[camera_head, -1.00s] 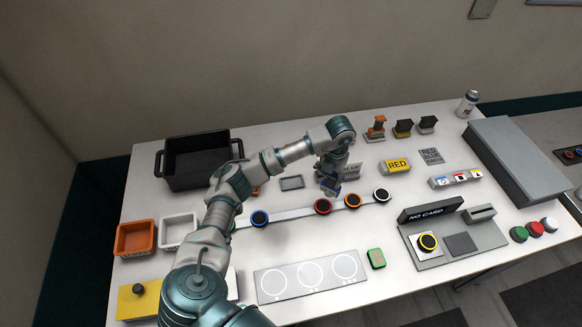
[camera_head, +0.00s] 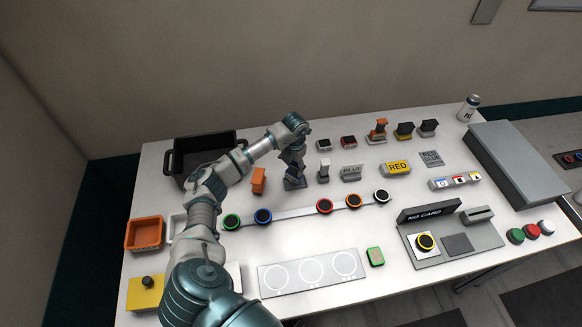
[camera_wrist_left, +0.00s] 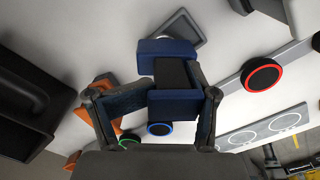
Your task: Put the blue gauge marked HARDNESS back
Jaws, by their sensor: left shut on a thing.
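The blue gauge (camera_wrist_left: 172,102) is held between the fingers of my left gripper (camera_wrist_left: 160,98) in the left wrist view. It is a blue block with a dark middle; no HARDNESS marking is readable. In the head view my left gripper (camera_head: 293,174) points down at the back of the table, with the gauge (camera_head: 294,184) small and dark beneath it. A grey square pad (camera_wrist_left: 187,24) shows just beyond the gauge in the left wrist view. I cannot tell whether the gauge touches it. In the head view the pad is hidden. My right gripper is out of view.
An orange block (camera_head: 258,181) stands close left of the gripper, and a black bin (camera_head: 208,143) behind it. A strip with coloured round discs (camera_head: 295,212) lies in front.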

